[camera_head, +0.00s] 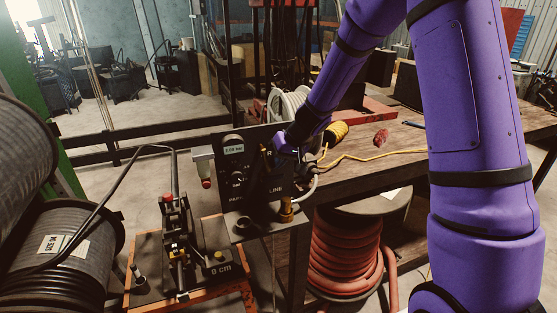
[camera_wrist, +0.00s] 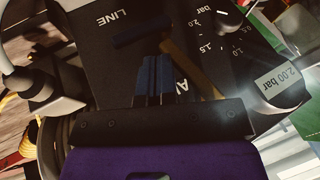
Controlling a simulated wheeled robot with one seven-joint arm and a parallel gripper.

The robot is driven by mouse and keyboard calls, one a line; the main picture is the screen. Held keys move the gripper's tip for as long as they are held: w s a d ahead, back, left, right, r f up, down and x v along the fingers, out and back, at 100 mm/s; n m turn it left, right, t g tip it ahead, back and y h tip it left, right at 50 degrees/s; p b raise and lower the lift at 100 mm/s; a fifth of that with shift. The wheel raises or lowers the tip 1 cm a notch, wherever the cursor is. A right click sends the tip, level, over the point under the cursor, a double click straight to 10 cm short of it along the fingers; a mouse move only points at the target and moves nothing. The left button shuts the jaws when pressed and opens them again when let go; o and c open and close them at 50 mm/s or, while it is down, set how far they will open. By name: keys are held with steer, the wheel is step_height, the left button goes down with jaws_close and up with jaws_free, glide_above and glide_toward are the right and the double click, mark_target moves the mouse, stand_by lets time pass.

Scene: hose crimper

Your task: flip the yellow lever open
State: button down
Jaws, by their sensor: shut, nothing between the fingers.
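A black control panel (camera_head: 247,190) stands near the middle of the head view. A dull yellow lever arm (camera_wrist: 194,66) crosses this panel in the wrist view, with a dark crosspiece at its upper end. My gripper (camera_wrist: 160,58) is shut and empty in front of the panel. Its fingertips overlap the lever in the picture, just below the crosspiece; I cannot tell whether they touch it. In the head view my gripper (camera_head: 268,152) is small and dark at the panel's upper right. The lever is hard to make out there.
A pressure dial (camera_wrist: 226,33) and a "2.00 bar" display (camera_wrist: 278,80) are on the panel. A brass fitting (camera_head: 286,209) sits below it. A crimping device (camera_head: 178,230) stands at left on an orange-edged stand. A wooden bench (camera_head: 375,165) and a red hose reel (camera_head: 345,255) are at right.

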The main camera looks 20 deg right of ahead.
steer(key=shift+a+f+y, duration=0.1)
steer(key=shift+f+y, duration=0.05)
steer(key=shift+y, duration=0.15)
steer(key=shift+a+f, duration=0.15)
steer(key=shift+a, duration=0.1)
